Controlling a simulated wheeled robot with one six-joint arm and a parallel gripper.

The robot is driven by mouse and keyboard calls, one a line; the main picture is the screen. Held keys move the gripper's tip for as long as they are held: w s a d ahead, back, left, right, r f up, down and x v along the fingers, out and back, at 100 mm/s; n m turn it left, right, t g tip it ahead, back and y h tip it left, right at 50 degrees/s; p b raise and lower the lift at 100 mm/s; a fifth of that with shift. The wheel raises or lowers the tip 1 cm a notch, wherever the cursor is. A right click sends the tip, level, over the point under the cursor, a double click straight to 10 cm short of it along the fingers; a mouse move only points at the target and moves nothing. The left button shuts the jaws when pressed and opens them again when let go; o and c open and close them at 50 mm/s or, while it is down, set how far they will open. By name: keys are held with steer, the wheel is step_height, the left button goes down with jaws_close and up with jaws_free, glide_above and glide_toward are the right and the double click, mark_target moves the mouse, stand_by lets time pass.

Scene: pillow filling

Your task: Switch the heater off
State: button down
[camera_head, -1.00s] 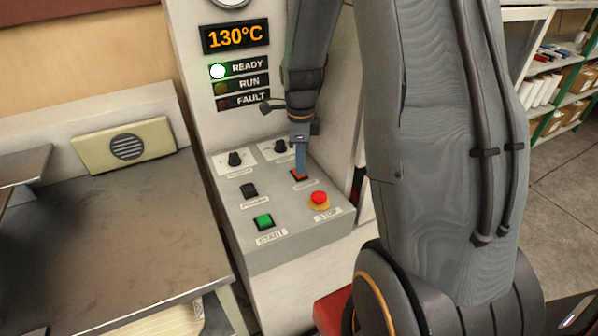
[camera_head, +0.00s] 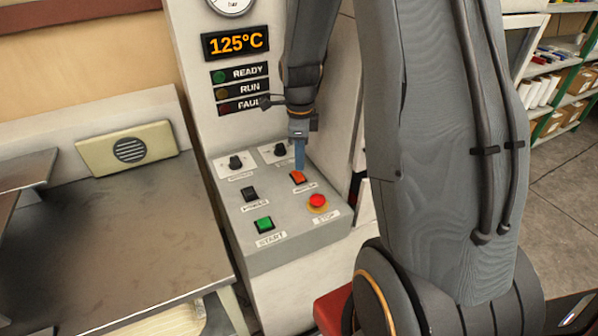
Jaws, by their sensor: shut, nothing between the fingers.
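The heater switch (camera_head: 297,178) is an orange-red rocker on the sloped control panel (camera_head: 290,228), at the panel's back right. Its label is partly readable below it. My gripper (camera_head: 299,166) is shut and empty, pointing down with its blue fingertips just above the switch's back edge. I cannot tell whether the tips touch it. The display (camera_head: 235,43) above reads 125°C. The READY lamp (camera_head: 220,77) is unlit green, and the RUN and FAULT lamps are dark.
A red STOP button (camera_head: 318,201) on a yellow base sits just in front of the switch. A green START button (camera_head: 264,224), a dark rocker (camera_head: 249,193) and two black knobs share the panel. A metal table (camera_head: 110,240) stands at the left.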

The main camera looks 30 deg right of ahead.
mark_target(300, 178)
step_height(300, 178, up, 4)
steer(key=p, duration=0.2)
steer(key=shift+f+p, duration=0.1)
steer(key=shift+p, duration=0.2)
steer(key=s+a+r+n+b, duration=0.1)
steer(key=s+a+n, duration=0.4)
steer(key=n, duration=0.7)
steer(key=s+a+r+n+t+b, duration=0.1)
steer(key=s+a+n+b, duration=0.2)
steer(key=s+n, duration=0.6)
steer(key=a+n, duration=0.2)
steer(key=n, duration=0.1)
steer(key=shift+a, duration=0.15)
